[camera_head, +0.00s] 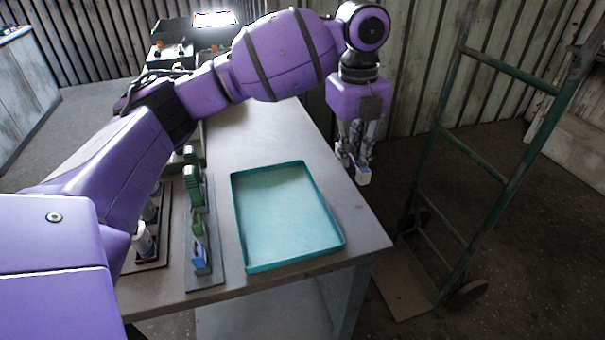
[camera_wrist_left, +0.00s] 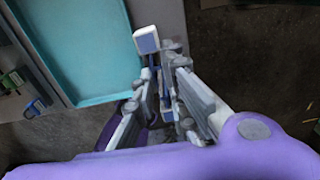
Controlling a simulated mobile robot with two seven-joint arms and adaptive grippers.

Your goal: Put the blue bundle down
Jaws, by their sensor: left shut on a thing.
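My left gripper (camera_head: 358,158) points down beyond the right edge of the table. It is shut on the blue bundle, whose white end with blue on it (camera_head: 363,177) sticks out below the fingers. In the left wrist view, the blue bundle (camera_wrist_left: 147,41) shows its white and blue end past the fingertips of the left gripper (camera_wrist_left: 160,85); the fingers hide much of the rest. The teal tray (camera_head: 340,243) lies on the table, left of the gripper, and looks empty. My right gripper is not in view.
A rack (camera_head: 220,282) left of the tray holds several green pieces (camera_head: 192,177) and a blue one (camera_head: 200,262). The table (camera_head: 360,235) has bare room behind the tray. A green hand truck (camera_head: 475,225) stands on the floor at the right.

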